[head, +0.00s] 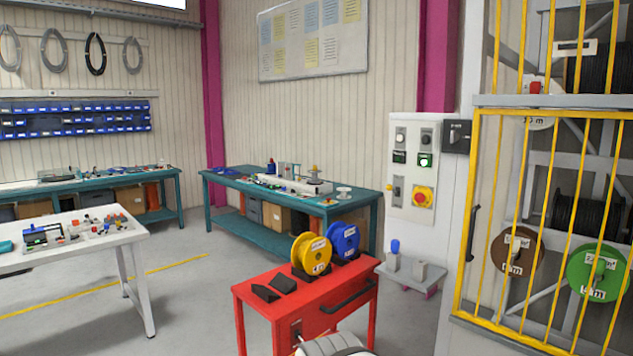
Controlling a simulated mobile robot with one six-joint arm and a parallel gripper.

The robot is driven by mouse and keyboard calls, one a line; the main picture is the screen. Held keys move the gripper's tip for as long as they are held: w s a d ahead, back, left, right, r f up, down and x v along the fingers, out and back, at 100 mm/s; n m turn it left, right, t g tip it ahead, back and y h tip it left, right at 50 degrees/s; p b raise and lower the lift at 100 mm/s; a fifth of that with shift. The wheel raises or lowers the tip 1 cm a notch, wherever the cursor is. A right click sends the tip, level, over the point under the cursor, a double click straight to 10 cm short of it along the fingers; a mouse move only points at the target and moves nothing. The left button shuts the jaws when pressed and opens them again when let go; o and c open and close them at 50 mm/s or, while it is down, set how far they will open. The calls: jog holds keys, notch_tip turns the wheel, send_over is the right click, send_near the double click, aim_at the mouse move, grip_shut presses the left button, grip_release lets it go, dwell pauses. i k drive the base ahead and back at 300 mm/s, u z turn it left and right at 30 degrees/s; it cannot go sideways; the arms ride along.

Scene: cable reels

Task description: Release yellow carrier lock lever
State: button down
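A yellow reel (311,254) stands upright on top of a red cart (262,310), beside a blue reel (344,240). No lever that I can clearly identify as the yellow carrier's lock lever shows at this distance. A small dark fitting (296,331) sits on the cart's front face, low down; its shape is too small to make out. A white rounded part with dark bands at the bottom edge, in front of the cart, looks like my own arm. My gripper's fingertips are not visible.
A yellow-barred cage (476,220) with reels stands at right. A white table (75,249) is at left; floor between is clear.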

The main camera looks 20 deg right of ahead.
aim_at(389, 187)
jog(key=z, duration=0.4)
jog(key=i, duration=1.15)
jog(key=z, duration=1.1)
jog(key=i, duration=0.95)
jog(key=z, duration=0.5)
jog(key=k, duration=0.95)
jog(key=z, duration=0.2)
jog(key=i, duration=0.9)
jog(key=u, duration=0.1)
